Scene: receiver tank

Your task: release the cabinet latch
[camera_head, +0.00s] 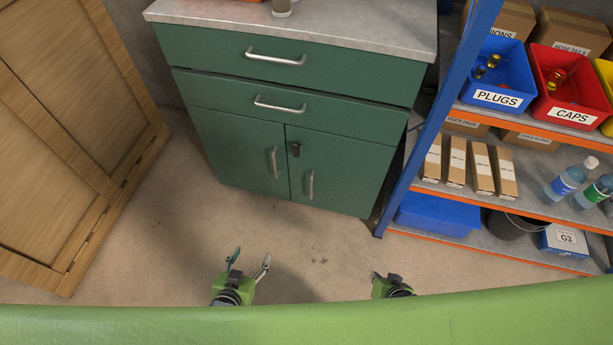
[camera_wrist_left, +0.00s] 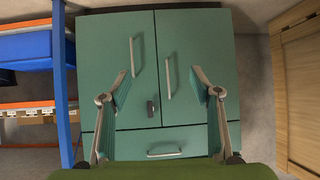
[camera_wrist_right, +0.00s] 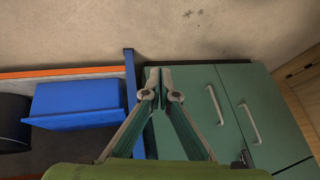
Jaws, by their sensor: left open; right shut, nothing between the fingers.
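The green cabinet (camera_head: 243,165) stands ahead with two drawers above two doors. A small dark latch (camera_head: 296,149) sits near the top inner edge of the right door, by the seam. It also shows in the left wrist view (camera_wrist_left: 150,108), and at the lower right of the right wrist view (camera_wrist_right: 246,158). My left gripper (camera_head: 251,258) is open and empty in front of the doors, apart from them. In the left wrist view its fingers (camera_wrist_left: 163,84) spread on either side of the door handles. My right gripper (camera_head: 376,275) is shut and empty, in front and to the right of the cabinet.
A shelf rack with a blue post (camera_head: 440,115) stands close to the cabinet's right side, with bins, boxes and bottles. A wooden cabinet (camera_head: 75,130) is at the left. The floor (camera_head: 310,245) before the green cabinet is clear.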

